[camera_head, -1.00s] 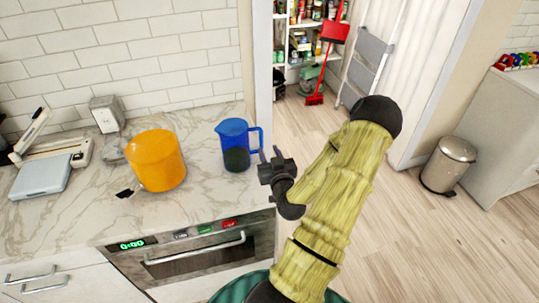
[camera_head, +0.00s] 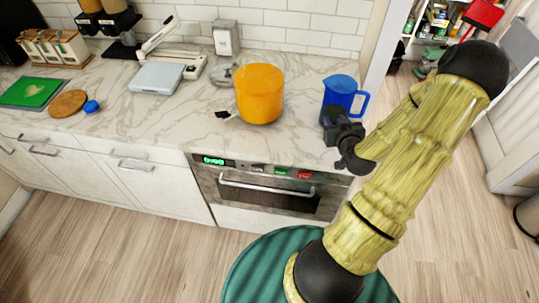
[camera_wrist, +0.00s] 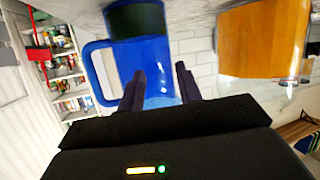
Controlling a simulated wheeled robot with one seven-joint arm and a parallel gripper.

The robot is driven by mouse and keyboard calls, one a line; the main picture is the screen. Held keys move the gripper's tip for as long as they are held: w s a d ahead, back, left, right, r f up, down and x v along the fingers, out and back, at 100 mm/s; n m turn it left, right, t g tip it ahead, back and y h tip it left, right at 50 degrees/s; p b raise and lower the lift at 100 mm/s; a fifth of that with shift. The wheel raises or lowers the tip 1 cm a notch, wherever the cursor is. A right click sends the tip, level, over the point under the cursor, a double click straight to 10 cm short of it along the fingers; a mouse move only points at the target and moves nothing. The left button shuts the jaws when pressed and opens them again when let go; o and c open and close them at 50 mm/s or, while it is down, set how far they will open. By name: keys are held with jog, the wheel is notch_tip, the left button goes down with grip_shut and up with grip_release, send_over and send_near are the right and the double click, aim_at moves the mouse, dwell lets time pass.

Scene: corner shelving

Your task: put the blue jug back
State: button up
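The blue jug (camera_head: 339,92) stands upright on the marble counter, near its right end, with its handle on the right. My gripper (camera_head: 332,118) is in front of the jug's lower part and hides some of it. In the wrist view the picture is upside down. There the jug (camera_wrist: 146,58) shows with dark contents or a dark base part and its handle on the left. The two fingers of my gripper (camera_wrist: 160,80) are apart, with the jug beyond them. I cannot tell if a finger touches it.
An orange pot (camera_head: 259,95) stands left of the jug on the counter (camera_head: 150,112). An oven (camera_head: 265,190) is below. A shelf unit (camera_wrist: 70,65) stands beyond.

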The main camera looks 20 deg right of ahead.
jog(key=a+n+g+y, duration=0.3)
jog(key=a+g, duration=0.2)
jog(key=a, duration=0.7)
jog(key=s+a+r+g, duration=0.3)
jog(key=s+a+r, duration=0.1)
jog(key=a, duration=0.3)
jog(key=s+a+r+g+y, duration=0.1)
jog(key=s+a+r+g, duration=0.2)
jog(key=s+a, duration=0.3)
jog(key=shift+s+a+r+m, duration=0.35)
jog(key=shift+a+r, duration=0.25)
jog(key=shift+a, duration=0.3)
